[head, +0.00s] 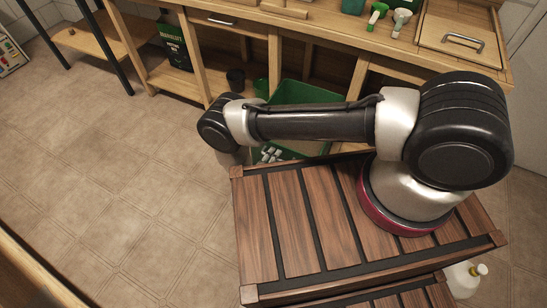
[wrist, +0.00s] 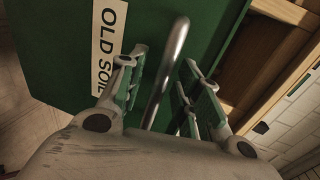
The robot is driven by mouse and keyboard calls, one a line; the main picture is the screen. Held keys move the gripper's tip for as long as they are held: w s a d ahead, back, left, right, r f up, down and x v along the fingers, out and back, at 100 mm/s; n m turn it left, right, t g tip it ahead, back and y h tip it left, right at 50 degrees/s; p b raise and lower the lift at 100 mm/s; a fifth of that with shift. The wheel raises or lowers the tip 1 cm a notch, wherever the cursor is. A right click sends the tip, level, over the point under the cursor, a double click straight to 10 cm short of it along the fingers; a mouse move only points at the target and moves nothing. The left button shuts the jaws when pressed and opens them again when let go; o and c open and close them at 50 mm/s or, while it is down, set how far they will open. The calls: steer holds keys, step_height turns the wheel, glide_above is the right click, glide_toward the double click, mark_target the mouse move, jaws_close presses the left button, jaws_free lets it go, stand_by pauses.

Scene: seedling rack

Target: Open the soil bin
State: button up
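The green soil bin (wrist: 55,45) fills much of the wrist view. A curved metal bar handle (wrist: 172,60) stands out from the front. My gripper (wrist: 164,72) is open, one finger on each side of the handle, with gaps visible between. In the head view the green bin (head: 300,92) is under the bench, partly behind my arm. My gripper's fingers are hidden or unclear there.
The wooden bench (head: 238,34) runs across the back, with a metal-handled panel (head: 462,40) and small green and white tools (head: 377,15) on top. Tiled floor at the left is clear.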

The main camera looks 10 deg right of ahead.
steer(key=shift+r, duration=0.35)
steer(key=o, duration=1.1)
steer(key=r, duration=0.6)
steer(key=shift+w+r, duration=0.1)
steer(key=shift+w, duration=0.15)
steer(key=shift+c, duration=0.2)
steer(key=r, duration=0.3)
steer(key=shift+s+r, duration=0.2)
steer(key=shift+c, duration=0.6)
steer(key=shift+s, duration=0.1)
steer(key=c, duration=0.9)
steer(key=shift+f, duration=0.1)
steer(key=shift+c, duration=0.2)
